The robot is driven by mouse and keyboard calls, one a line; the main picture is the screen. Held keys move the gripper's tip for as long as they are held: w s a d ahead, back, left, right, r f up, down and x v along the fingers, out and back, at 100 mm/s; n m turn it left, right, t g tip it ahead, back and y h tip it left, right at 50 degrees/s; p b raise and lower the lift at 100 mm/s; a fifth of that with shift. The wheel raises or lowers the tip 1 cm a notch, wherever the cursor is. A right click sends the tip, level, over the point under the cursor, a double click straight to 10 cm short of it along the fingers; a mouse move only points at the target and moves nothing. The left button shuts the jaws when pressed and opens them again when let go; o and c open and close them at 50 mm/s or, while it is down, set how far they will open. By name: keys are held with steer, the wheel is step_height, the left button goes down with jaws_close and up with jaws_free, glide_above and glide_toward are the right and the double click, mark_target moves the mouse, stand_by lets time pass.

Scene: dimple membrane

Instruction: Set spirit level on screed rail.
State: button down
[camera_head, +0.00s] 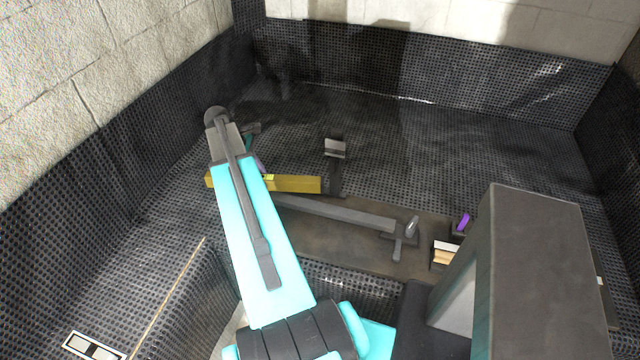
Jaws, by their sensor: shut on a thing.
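The yellow spirit level (296,184) lies roughly crosswise in the picture, left of centre. My cyan arm crosses in front of it and hides part of its left half. My gripper (262,168) is mostly hidden behind the arm, at the middle of the level, and is shut on it. The grey screed rail (345,213) runs just below and right of the level in the picture, over a brown board. Its left end is behind my arm. I cannot tell whether the level touches the rail.
The brown board (340,240) carries a small grey bracket (398,240), a purple piece (463,222) and a pale wood block (445,254). A grey-white block (335,148) stands behind the level. Black dimpled membrane (480,120) covers floor and lower walls; the back right floor is clear.

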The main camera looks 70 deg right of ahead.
steer(key=s+d+f+m, duration=0.1)
steer(key=s+d, duration=0.1)
steer(key=s, duration=0.4)
steer(key=s+d+f, duration=0.1)
steer(key=s+d, duration=0.2)
steer(key=s, duration=0.3)
steer(key=s+d+f+m+y+p, duration=0.1)
steer(key=s+d, duration=0.1)
steer(key=s, duration=0.3)
steer(key=shift+s+d+f+m, duration=0.2)
steer(key=shift+s+d+m, duration=0.1)
steer(key=shift+s, duration=0.1)
steer(key=shift+a+p, duration=0.1)
steer(key=shift+p, duration=0.2)
steer(key=b, duration=0.3)
glide_above(326, 208)
steer(key=w, duration=0.2)
steer(key=shift+f, duration=3.55)
steer(key=shift+f, duration=0.3)
steer(key=c, duration=1.3)
jaws_free()
steer(key=shift+c, duration=0.2)
steer(key=b+v, duration=0.3)
steer(key=v, duration=1)
steer(key=shift+w+r, duration=0.3)
